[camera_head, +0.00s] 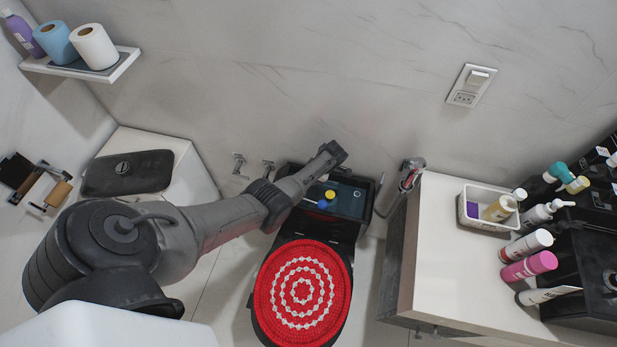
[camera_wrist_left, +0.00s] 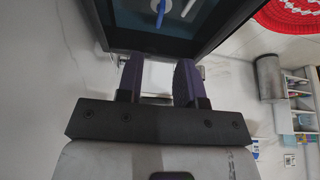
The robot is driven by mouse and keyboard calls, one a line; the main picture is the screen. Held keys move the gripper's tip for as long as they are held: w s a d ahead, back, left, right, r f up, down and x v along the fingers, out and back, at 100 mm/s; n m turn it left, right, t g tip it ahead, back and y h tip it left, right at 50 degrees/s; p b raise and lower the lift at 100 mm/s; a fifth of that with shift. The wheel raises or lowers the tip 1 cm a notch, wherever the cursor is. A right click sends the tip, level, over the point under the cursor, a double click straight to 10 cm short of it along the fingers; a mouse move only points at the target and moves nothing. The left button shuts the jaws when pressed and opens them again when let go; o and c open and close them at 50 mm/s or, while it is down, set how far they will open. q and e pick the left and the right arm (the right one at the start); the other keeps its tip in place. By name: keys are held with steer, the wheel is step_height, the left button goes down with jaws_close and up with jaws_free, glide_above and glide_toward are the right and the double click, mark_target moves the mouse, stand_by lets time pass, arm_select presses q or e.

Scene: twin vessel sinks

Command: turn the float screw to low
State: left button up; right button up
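The open black toilet tank (camera_head: 366,198) stands against the wall. Inside it I see a yellow round part (camera_head: 330,194), a blue part (camera_head: 322,204) and some white pieces. I cannot tell which of these is the float screw. My left gripper (camera_head: 335,152) is above the tank's back edge, near the wall. In the left wrist view, my left gripper (camera_wrist_left: 159,72) has its two purple fingers apart with nothing held between them. The tank interior shows at the top of that view, with a blue rod (camera_wrist_left: 159,13) and a white rod (camera_wrist_left: 187,8). My right gripper is not in view.
The toilet lid wears a red and white crocheted cover (camera_head: 302,292). A dark slab with a round button (camera_head: 128,172) lies on a white surface at left. A counter (camera_head: 452,250) with bottles stands at right.

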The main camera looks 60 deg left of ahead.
arm_select(q)
steer(key=v, duration=0.3)
steer(key=shift+p, duration=0.35)
steer(key=shift+a, duration=0.1)
stand_by(0.3)
